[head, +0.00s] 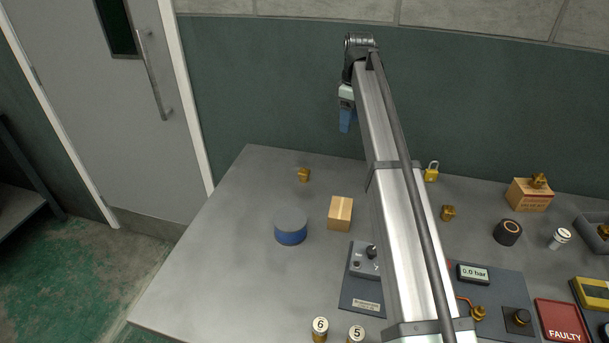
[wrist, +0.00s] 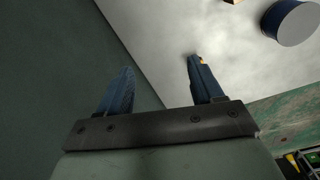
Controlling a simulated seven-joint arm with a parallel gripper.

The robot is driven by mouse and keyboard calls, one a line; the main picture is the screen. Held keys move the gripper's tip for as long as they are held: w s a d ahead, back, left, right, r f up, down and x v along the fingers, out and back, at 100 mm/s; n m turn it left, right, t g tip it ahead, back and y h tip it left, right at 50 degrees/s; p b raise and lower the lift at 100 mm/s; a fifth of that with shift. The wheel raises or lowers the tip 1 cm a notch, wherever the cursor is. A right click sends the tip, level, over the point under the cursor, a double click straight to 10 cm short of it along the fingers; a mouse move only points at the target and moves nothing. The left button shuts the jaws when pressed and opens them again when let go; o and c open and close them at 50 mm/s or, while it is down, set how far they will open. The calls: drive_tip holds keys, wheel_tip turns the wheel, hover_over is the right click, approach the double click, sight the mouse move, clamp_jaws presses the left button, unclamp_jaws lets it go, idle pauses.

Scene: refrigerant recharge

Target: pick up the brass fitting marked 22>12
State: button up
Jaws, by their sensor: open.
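Several brass fittings show in the head view, with no marking on them readable. One brass fitting (head: 303,174) lies alone on the back left of the table. Another brass fitting (head: 448,212) stands to the right of my arm. A third brass fitting (head: 538,181) sits on a cardboard box. My gripper (head: 347,120) is high at the back of the table, right of the lone fitting and apart from it. In the wrist view my gripper (wrist: 160,68) is open and empty. A small brass piece (wrist: 204,61) peeks out by its right fingertip, mostly hidden.
A blue-banded cylinder (head: 291,230) and a small carton (head: 340,213) stand on the grey table (head: 220,260). A padlock (head: 432,172), a black cap (head: 507,232) and a red "FAULTY" tray (head: 562,321) are on the right. The table's left part is clear. A wall rises behind.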

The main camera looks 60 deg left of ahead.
drive_tip(key=n, duration=0.2)
hover_over(306, 171)
drive_tip(key=f, duration=1.3)
drive_tip(key=shift+w+f, duration=0.2)
drive_tip(key=shift+f, duration=0.1)
drive_tip(key=shift+s+f, duration=0.15)
drive_tip(key=shift+f, duration=2.45)
drive_tip(key=c, duration=1.1)
